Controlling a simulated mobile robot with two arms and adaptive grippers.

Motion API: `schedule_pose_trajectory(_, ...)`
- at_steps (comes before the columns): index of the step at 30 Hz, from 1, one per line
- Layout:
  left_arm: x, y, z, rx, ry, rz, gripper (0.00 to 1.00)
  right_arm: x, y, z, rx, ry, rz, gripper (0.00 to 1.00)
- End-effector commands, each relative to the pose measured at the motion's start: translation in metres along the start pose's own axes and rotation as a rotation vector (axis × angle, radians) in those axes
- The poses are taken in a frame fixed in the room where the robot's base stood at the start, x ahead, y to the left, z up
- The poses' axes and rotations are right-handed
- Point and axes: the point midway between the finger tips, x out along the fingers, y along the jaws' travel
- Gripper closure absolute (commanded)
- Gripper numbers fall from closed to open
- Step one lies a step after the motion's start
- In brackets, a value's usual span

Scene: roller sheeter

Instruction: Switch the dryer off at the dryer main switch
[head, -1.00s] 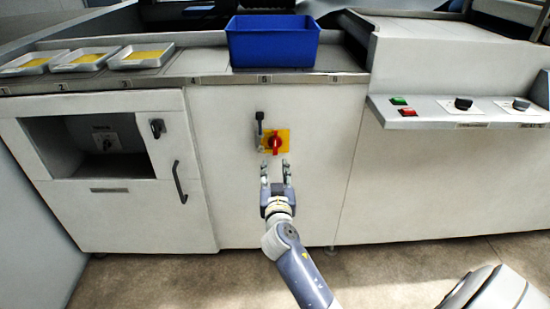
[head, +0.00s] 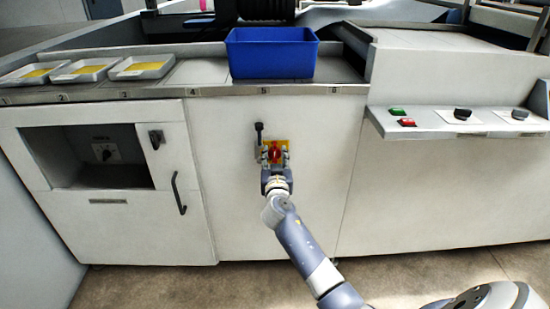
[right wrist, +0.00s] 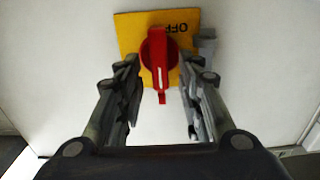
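A red rotary switch (head: 274,154) sits on a yellow plate on the front of the white cabinet. In the right wrist view the red switch (right wrist: 160,60) has its handle upright in the picture, with a white line on it. The yellow plate (right wrist: 128,32) carries the word OFF, upside down there. My right gripper (head: 275,160) is in front of the switch. Its two fingers are open, one on each side of the handle, with visible gaps to it. In the head view the fingers partly cover the plate. My left gripper is not in view.
A dark lever (head: 259,134) stands at the plate's left. A blue bin (head: 272,53) and several white trays (head: 140,67) stand on the ledge above. At left, a recess holds another rotary switch (head: 105,152). A control shelf (head: 440,122) with buttons and knobs juts out at right.

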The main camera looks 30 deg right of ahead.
Motion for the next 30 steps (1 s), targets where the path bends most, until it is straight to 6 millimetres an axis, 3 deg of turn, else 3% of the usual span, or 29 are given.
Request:
schedule_pose_trajectory(5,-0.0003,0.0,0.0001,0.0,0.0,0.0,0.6,-0.0001,-0.0002,0.0,0.0,0.0,0.0,0.66)
schedule_pose_trajectory(10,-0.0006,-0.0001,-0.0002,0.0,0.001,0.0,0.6,-0.0003,-0.0002,0.0002,0.0,0.0,0.0,1.0)
schedule_pose_trajectory(22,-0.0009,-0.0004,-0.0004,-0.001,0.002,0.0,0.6,-0.0005,-0.0008,0.0007,-0.029,-0.001,0.0,1.0)
schedule_pose_trajectory(30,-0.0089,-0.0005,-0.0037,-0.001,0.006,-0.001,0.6,-0.0006,-0.0033,0.0015,-0.176,-0.001,-0.001,1.0)
